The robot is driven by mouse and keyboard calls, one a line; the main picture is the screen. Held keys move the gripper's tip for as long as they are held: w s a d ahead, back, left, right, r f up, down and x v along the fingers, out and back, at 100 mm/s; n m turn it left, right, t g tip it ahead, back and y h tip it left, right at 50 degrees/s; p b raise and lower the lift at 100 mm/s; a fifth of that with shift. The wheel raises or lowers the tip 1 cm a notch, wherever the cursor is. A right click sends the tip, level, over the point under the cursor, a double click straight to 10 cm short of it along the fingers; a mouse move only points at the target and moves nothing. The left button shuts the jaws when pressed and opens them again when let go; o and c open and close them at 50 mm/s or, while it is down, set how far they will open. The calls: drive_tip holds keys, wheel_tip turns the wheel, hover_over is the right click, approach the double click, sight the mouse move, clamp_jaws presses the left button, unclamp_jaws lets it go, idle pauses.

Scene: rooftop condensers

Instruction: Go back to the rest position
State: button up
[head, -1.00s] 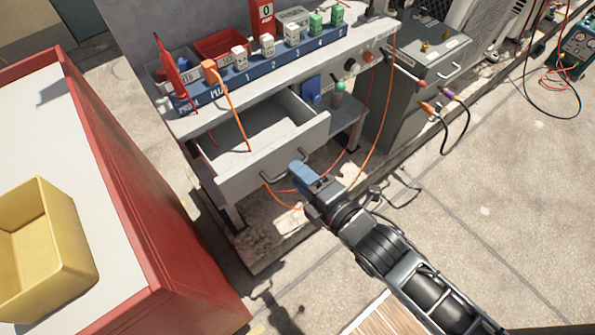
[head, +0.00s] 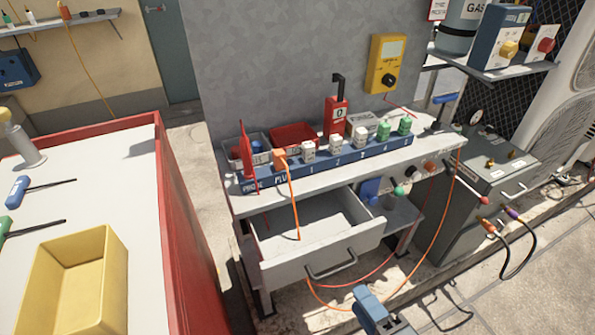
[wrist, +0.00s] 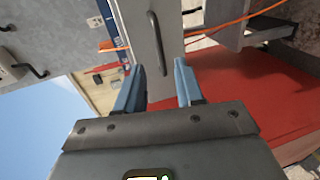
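My gripper (head: 368,298) shows at the bottom edge of the head view, in front of and below the open drawer (head: 320,262). In the wrist view its two blue fingers (wrist: 157,78) stand apart with nothing between them. The drawer's handle (wrist: 157,42) lies beyond the fingers and apart from them. In the head view the handle (head: 332,265) is clear of my gripper. Most of my arm is out of the head view.
The grey workbench (head: 415,158) carries a blue rack (head: 325,172) with several plugs. An orange cable (head: 293,205) hangs into the drawer. A red cabinet (head: 185,235) with a yellow bin (head: 75,285) stands at left. A grey unit (head: 465,215) stands at right.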

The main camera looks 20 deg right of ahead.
drive_tip(key=s+r+m+p, duration=0.1)
drive_tip(key=s+r+m, duration=0.6)
drive_tip(key=s+m, duration=0.2)
drive_tip(key=s+r+m, duration=0.8)
drive_tip(key=s+m, duration=0.1)
drive_tip(key=s, duration=0.2)
drive_tip(key=shift+a+g+p, duration=0.15)
drive_tip(key=shift+g+p, duration=0.25)
